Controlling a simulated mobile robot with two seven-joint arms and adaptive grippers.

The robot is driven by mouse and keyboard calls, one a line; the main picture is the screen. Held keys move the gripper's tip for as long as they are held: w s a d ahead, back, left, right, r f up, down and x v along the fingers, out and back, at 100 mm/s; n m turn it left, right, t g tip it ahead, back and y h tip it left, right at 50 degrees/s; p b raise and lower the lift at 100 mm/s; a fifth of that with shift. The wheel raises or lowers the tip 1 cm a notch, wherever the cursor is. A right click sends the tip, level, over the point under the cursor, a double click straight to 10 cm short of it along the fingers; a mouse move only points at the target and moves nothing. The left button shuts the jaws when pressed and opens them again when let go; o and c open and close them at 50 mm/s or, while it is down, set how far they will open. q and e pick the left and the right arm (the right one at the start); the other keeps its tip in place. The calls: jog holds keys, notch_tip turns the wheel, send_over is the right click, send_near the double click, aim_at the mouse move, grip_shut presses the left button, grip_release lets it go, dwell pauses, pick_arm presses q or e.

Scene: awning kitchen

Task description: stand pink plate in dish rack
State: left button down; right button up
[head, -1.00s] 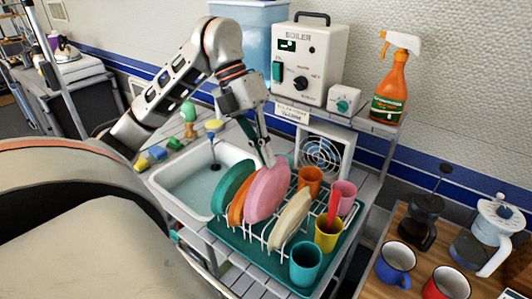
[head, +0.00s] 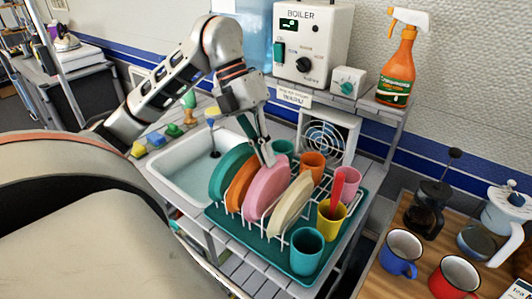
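The pink plate (head: 267,192) stands on edge in the white wire dish rack (head: 284,243), between an orange plate (head: 239,188) and a cream plate (head: 291,207). It leans slightly. My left gripper (head: 267,159) reaches down from above, its fingertips close together at the plate's upper rim, and appears shut on it. The plate's lower edge is partly hidden by the rack wires. My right gripper is not in view.
A teal plate (head: 229,172) stands at the rack's left, by the sink (head: 178,180). Teal (head: 306,252), yellow (head: 331,222) and orange (head: 313,164) cups stand along the right side. The boiler (head: 311,45) and spray bottle (head: 397,70) are behind.

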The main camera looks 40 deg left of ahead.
pick_arm(q)
jog(key=c, duration=2.2)
grip_release()
jog(key=shift+r, duration=0.1)
jog(key=v, duration=1.2)
